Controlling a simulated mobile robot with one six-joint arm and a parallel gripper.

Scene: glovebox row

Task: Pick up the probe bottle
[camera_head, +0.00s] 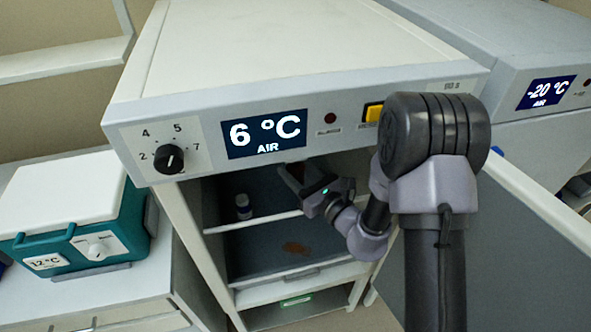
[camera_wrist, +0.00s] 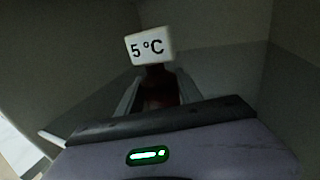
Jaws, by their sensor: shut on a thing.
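The probe bottle (camera_wrist: 161,90) is dark reddish-brown, with a white "5 °C" display (camera_wrist: 151,48) on top, in the wrist view. My gripper (camera_wrist: 158,97) is shut on it, one finger on each side. Its lower part is hidden behind the gripper body. In the head view my gripper (camera_head: 292,178) reaches into the upper part of the open fridge, just under the front panel, which hides most of the bottle. I cannot tell whether the bottle touches a shelf.
A small white-capped bottle (camera_head: 243,207) stands on the upper fridge shelf (camera_head: 262,220), left of my gripper. A brown stain (camera_head: 297,248) lies below. The open door (camera_head: 505,255) is at right. A teal cool box (camera_head: 115,230) is at left; a -20 °C unit (camera_head: 500,60) is at right.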

